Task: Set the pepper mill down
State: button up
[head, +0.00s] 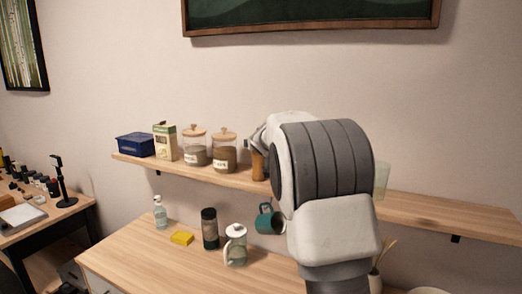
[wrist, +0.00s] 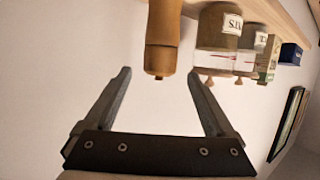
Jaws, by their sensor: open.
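The pepper mill (wrist: 163,32) is a brown wooden cylinder with a rounded knob. In the head view the pepper mill (head: 258,166) stands on the wall shelf, right of the glass jars, partly hidden by my arm. The wrist view is upside down, so its knob points downward there. My gripper (wrist: 160,73) is open, with one finger on each side of the mill's knob end and clear gaps to both. In the head view my gripper (head: 256,141) is mostly hidden behind my own wrist. The mill's base is cut off in the wrist view.
The wooden shelf (head: 425,212) also bears two lidded jars (head: 224,155), a carton (head: 165,142) and a blue box (head: 135,145), left of the mill. Below, the dresser top (head: 150,252) holds a bottle, yellow sponge, dark grinder, glass pot and teal mug (head: 268,221). Right of my arm the shelf looks mostly bare.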

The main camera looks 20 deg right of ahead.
jog(key=shift+b+v, duration=0.35)
jog(key=shift+v, duration=1.4)
jog(key=s+a+f+g, duration=0.1)
jog(key=s+a+g, duration=0.15)
jog(key=s, duration=0.95)
jog(key=s+a+f+g, duration=0.1)
jog(key=s+a, duration=0.3)
jog(key=s, duration=0.7)
jog(key=s+a+f+n+g+y, duration=0.1)
jog(key=s+a+f, duration=0.1)
jog(key=s, duration=0.5)
jog(key=s+a+f+n+g+y, duration=0.1)
jog(key=s+a+f+g, duration=0.1)
jog(key=s+f, duration=0.3)
jog(key=s+a+f+n+g+y, duration=0.1)
jog(key=s+a+f, duration=0.2)
jog(key=s, duration=0.7)
jog(key=shift+s+a+f+y, duration=0.15)
jog(key=shift+s+a+y, duration=0.2)
jog(key=shift+a, duration=0.2)
